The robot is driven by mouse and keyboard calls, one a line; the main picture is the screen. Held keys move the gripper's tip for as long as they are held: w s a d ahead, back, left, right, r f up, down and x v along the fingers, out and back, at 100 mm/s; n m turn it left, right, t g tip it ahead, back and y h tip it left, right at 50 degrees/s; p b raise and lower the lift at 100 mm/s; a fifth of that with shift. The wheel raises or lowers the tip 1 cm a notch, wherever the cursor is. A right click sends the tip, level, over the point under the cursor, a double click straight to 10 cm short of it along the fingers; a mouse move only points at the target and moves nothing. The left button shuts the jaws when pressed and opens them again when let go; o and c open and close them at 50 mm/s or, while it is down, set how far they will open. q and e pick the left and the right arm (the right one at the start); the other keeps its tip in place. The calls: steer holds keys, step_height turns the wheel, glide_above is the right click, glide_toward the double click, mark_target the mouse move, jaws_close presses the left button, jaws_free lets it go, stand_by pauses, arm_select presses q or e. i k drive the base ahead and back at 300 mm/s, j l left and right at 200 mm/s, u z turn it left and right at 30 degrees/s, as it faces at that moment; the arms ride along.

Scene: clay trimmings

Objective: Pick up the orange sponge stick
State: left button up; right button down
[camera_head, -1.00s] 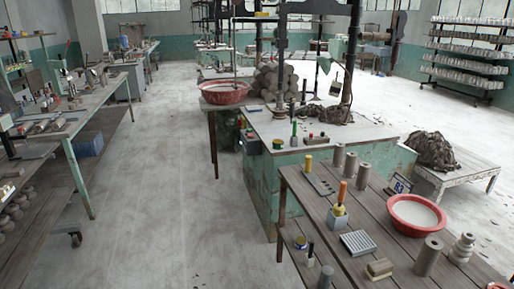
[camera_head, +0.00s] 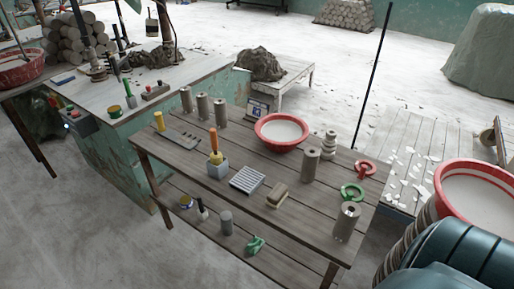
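The orange sponge stick (camera_head: 213,139) stands upright on the wooden table, left of the table's middle. Its handle is orange and its lower part (camera_head: 215,158) is yellow. Its bottom end is in or behind a small grey block (camera_head: 217,170); I cannot tell how deep it goes. Neither of my grippers is in view.
The wooden table (camera_head: 307,213) also holds grey cylinders (camera_head: 203,107), a red-rimmed bowl (camera_head: 281,130), a ribbed block (camera_head: 247,180), a brown brush (camera_head: 277,196) and red (camera_head: 365,168) and green (camera_head: 352,192) ring-shaped items. Open floor (camera_head: 95,225) lies at left.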

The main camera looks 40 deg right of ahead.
mark_target(216, 157)
steer(key=i+j+z, duration=0.2)
steer(key=z, duration=0.2)
steer(key=i+j+z, duration=0.15)
steer(key=z, duration=0.25)
steer(key=i+j+z, duration=0.1)
steer(key=j+z, duration=0.5)
steer(key=z, duration=0.15)
steer(key=j+z, duration=0.35)
steer(key=j, duration=0.2)
steer(key=j+z, duration=0.35)
steer(key=j, duration=0.2)
